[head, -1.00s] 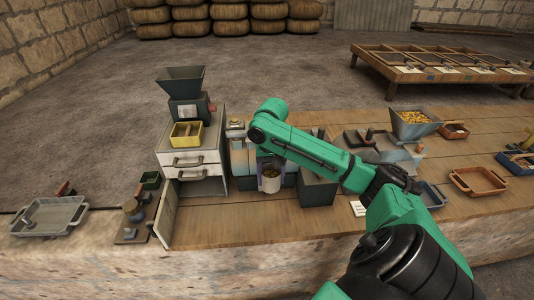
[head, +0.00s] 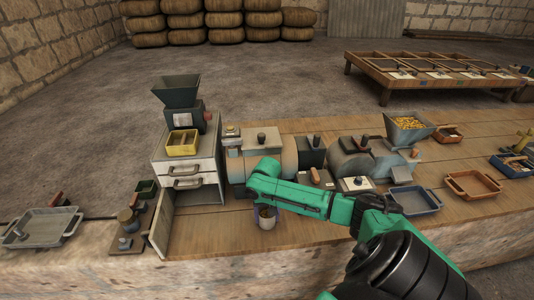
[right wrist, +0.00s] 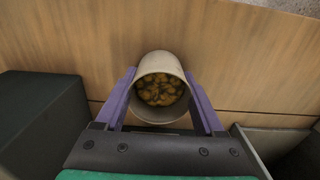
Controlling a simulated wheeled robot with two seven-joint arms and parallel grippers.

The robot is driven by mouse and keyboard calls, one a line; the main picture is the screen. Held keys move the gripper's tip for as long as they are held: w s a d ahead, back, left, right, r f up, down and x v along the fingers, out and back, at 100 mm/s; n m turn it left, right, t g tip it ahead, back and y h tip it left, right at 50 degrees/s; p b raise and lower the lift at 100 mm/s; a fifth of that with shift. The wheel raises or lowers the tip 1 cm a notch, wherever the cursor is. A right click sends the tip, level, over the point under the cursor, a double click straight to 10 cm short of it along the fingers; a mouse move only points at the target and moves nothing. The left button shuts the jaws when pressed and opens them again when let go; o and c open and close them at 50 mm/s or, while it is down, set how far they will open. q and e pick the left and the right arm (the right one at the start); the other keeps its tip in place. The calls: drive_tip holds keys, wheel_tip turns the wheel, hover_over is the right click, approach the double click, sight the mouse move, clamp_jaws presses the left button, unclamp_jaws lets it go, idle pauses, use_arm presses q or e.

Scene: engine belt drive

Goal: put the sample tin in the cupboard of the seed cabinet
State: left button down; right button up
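The sample tin (head: 267,222) is a pale cylinder with yellow-brown pieces inside; it also shows upright in the right wrist view (right wrist: 160,112). My right gripper (head: 266,212) has its purple fingers against both sides of the tin, near the bench's front edge. Whether the tin touches the bench I cannot tell. The seed cabinet (head: 205,152) stands to the left of the tin, with two handled drawers. Its cupboard door (head: 162,222) stands open at the lower left, swung toward the front. The cupboard's inside is barely visible. My left gripper is not in view.
Bare bench (head: 220,228) lies between the tin and the cupboard door. A yellow tray (head: 183,143) and a dark hopper (head: 177,92) sit on the cabinet. Machinery (head: 262,150) stands behind my right arm. A grey tray (head: 40,228) lies at far left.

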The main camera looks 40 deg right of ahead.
drive_tip(key=shift+o, duration=0.9)
